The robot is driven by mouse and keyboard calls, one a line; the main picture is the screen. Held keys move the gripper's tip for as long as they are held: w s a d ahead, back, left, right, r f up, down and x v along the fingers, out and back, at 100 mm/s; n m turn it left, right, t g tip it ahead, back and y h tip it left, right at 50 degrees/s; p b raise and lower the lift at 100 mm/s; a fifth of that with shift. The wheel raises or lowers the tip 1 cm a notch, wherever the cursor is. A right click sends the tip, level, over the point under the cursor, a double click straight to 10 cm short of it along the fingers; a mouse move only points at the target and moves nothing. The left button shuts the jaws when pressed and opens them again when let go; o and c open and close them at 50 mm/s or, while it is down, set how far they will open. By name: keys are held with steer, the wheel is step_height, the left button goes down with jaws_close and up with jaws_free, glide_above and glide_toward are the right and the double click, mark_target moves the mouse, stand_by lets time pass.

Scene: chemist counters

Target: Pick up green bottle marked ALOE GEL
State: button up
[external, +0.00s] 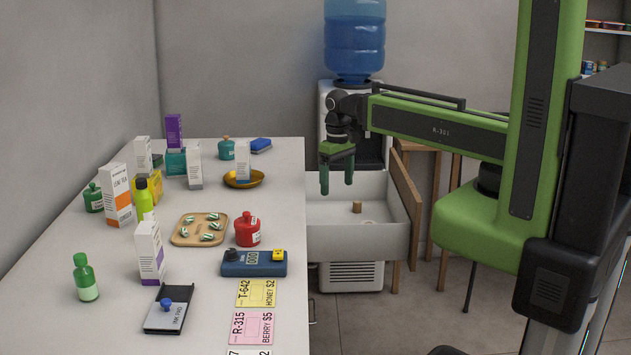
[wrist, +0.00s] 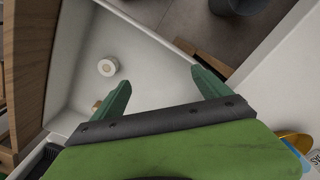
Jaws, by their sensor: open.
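A green bottle (external: 86,280) with a pale label stands upright at the front left of the white counter in the external view; its lettering is too small to read. A squat dark green jar (external: 93,197) and a slim lime bottle (external: 144,205) stand farther back, their lettering also unreadable. My gripper (external: 337,182) is open and empty, pointing down above the open white drawer, right of the counter and far from the green bottle. In the wrist view its two green fingers (wrist: 160,82) are spread with nothing between them. No green bottle shows in the wrist view.
The counter (external: 205,292) holds several cartons, a wooden tray (external: 178,238), a red jar (external: 247,230), a blue meter (external: 240,264) and a black ink pad (external: 168,318). A carton (external: 151,254) stands right of the green bottle. The drawer (external: 335,240) holds a small round item (external: 357,207).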

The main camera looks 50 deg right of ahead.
steer(key=c, duration=0.4)
steer(key=shift+c, duration=0.2)
